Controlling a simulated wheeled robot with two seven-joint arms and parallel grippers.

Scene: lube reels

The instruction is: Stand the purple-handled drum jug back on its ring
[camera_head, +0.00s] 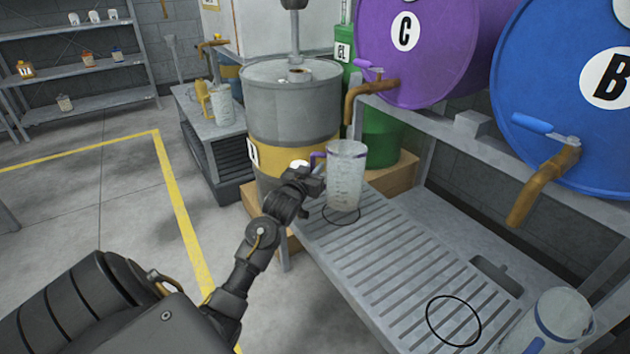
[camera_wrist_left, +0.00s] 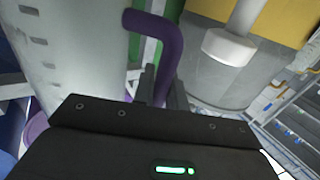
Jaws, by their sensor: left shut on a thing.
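My left gripper (camera_head: 316,178) is at the jug's left side, shut on the purple handle. In the left wrist view the fingers (camera_wrist_left: 162,88) close around the handle (camera_wrist_left: 158,45), beside the jug wall (camera_wrist_left: 65,50). My right gripper is out of view.
The purple drum (camera_head: 430,50) has a brass tap (camera_head: 365,95) above the jug. A blue drum (camera_head: 570,90), an empty black ring (camera_head: 453,321) and a blue-banded jug (camera_head: 555,320) are at right. A grey drum (camera_head: 292,110) stands close behind my gripper.

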